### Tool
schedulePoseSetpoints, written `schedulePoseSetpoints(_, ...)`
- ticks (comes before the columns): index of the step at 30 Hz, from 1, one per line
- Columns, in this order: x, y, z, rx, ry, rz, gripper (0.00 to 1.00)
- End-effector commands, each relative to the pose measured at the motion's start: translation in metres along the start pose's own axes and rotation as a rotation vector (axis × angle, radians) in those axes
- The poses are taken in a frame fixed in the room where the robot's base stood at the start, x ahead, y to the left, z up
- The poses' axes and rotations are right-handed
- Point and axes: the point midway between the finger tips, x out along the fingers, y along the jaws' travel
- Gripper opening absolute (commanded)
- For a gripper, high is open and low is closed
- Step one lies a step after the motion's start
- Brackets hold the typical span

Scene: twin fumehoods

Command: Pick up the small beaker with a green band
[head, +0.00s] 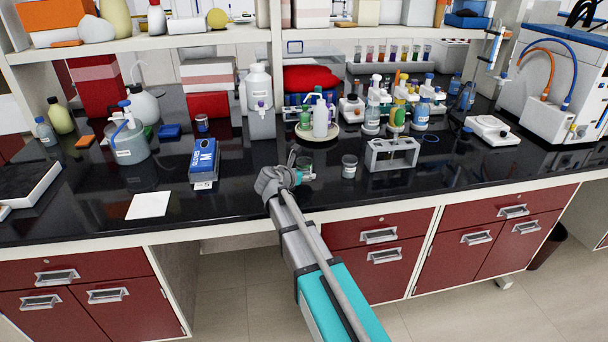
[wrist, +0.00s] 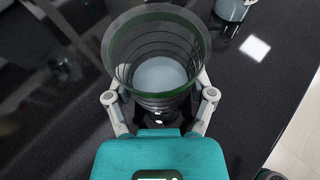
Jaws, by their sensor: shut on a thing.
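The small beaker with a green band (wrist: 118,45) fills the upper middle of the wrist view, seen from above its open mouth. Its rim has a dark green tint, and its inside shows a pale round bottom. My gripper (wrist: 160,104) has one finger on each side of it and is shut on it; the fingertips are partly hidden by the beaker. In the head view the beaker (head: 305,163) shows small at my gripper (head: 296,172), over the front part of the black bench. I cannot tell whether its base touches the bench.
A small jar (head: 349,167) and a grey rack (head: 391,153) stand right of my gripper. A blue box (head: 204,161) and a white sheet (head: 149,205) lie to the left. A round tray with bottles (head: 318,138) stands behind. The bench front between sheet and gripper is clear.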

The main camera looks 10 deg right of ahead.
Motion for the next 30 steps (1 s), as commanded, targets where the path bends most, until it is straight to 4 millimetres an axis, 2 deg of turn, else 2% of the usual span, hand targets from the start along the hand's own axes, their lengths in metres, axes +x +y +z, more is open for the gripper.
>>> schedulePoseSetpoints(3, -0.007, -0.001, 0.016, 0.0, 0.0, 0.0, 0.21)
schedulePoseSetpoints(18, -0.07, -0.029, 0.054, 0.0, 0.0, 0.0, 0.21)
schedulePoseSetpoints(24, -0.11, -0.052, 0.055, -0.001, 0.0, 0.001, 0.21)
schedulePoseSetpoints(30, -0.136, -0.066, 0.056, 0.0, -0.001, 0.001, 0.21)
